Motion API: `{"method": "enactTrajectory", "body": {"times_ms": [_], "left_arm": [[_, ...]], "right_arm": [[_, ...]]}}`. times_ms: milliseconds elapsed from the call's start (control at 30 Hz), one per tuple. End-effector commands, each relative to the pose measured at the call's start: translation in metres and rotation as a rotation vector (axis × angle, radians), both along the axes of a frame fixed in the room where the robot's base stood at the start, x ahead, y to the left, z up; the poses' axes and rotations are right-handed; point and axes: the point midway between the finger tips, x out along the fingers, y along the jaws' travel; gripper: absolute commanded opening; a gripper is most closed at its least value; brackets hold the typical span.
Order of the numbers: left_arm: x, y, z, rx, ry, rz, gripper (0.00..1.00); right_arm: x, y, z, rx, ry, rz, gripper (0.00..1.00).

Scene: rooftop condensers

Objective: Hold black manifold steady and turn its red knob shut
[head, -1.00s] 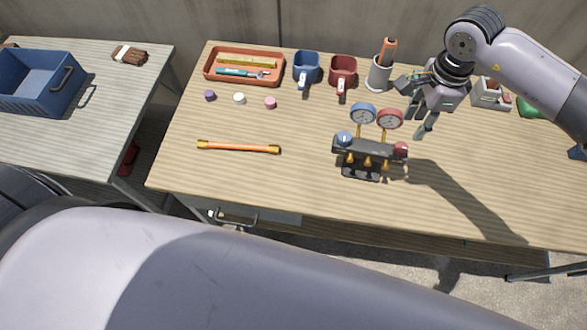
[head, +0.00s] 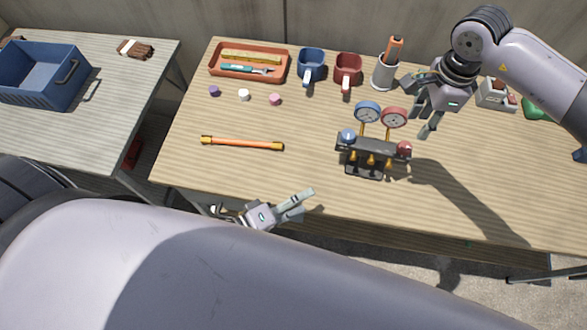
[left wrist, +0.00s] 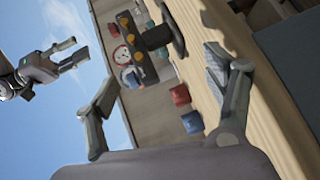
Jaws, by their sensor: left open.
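The black manifold (head: 372,150) stands upright on the workbench, with a blue knob (head: 348,136) on its left and the red knob (head: 404,148) on its right. Two gauges, blue-rimmed and red-rimmed, rise behind it. My right gripper (head: 418,108) is open and empty above the bench, behind and right of the manifold. My left gripper (head: 306,202) is open and empty at the bench's front edge, left of and nearer than the manifold. The left wrist view shows the manifold (left wrist: 138,48) beyond the left fingers, apart from them, and my right gripper (left wrist: 72,52) at the left.
An orange bar (head: 242,143) lies left of the manifold. Behind are a blue mug (head: 311,64), a red mug (head: 347,70), a grey holder (head: 385,75) and an orange tray (head: 212,66). Bench space between bar and manifold is clear.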

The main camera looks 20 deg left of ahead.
Motion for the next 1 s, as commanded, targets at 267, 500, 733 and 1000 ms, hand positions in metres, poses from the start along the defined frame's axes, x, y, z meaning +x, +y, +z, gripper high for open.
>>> {"method": "enactTrajectory", "body": {"times_ms": [267, 500, 733, 1000], "left_arm": [[0.046, 0.03, 0.03, -0.194, -0.052, 0.049, 0.77], [0.055, 0.033, 0.036, -0.236, -0.059, 0.053, 0.77], [0.076, 0.016, 0.037, -0.238, -0.062, 0.054, 0.77], [0.119, -0.017, 0.037, -0.236, -0.061, 0.053, 0.77]], "right_arm": [[0.0, 0.0, 0.0, 0.0, 0.0, 0.0, 0.33], [0.0, 0.0, 0.0, 0.0, 0.0, 0.0, 0.33], [0.0, 0.0, 0.0, 0.0, 0.0, 0.0, 0.33], [0.0, 0.0, 0.0, 0.0, 0.0, 0.0, 0.33]]}}
